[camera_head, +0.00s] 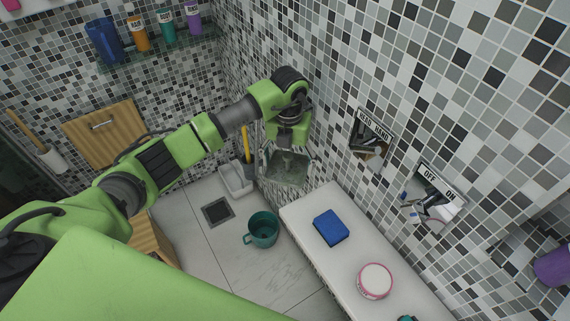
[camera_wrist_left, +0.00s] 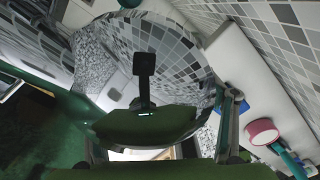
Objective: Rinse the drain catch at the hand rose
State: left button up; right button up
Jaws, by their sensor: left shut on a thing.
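My left gripper (camera_head: 289,143) points down near the tiled wall, shut on a shiny, mirror-like piece (camera_head: 289,168) that I take for the drain catch. In the left wrist view the piece (camera_wrist_left: 185,55) is broad and round-edged, reflecting tiles and green parts of my gripper. Its far side and the exact grip are hidden. A sign on the wall reads HEAD and HAND above a dark lever (camera_head: 369,148). Another sign reads OFF and ON above a pale lever (camera_head: 432,208). I cannot make out the hand rose. A dark square floor drain (camera_head: 217,210) lies to the left. My right gripper is not in view.
A white bench (camera_head: 309,211) holds a blue sponge (camera_head: 331,228) and a pink-and-white tub (camera_head: 375,281). A teal mug-like vessel (camera_head: 262,231) stands on the floor beside it. A white tray (camera_head: 235,180) stands by the wall. Bottles stand on a glass shelf (camera_head: 150,52).

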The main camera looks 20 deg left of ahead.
pick_arm(q)
jog(key=shift+d, duration=0.15)
jog(key=shift+a, duration=0.2)
jog(key=shift+w+a, duration=0.2)
jog(key=shift+a, duration=0.2)
jog(key=shift+d, duration=0.1)
jog(key=shift+s+d, duration=0.25)
jog(key=shift+d, duration=0.25)
jog(key=shift+w+a, duration=0.1)
jog(key=shift+a, duration=0.05)
jog(key=shift+w+a+b, duration=0.15)
jog(key=shift+a+b, duration=0.3)
jog(key=shift+d, duration=0.2)
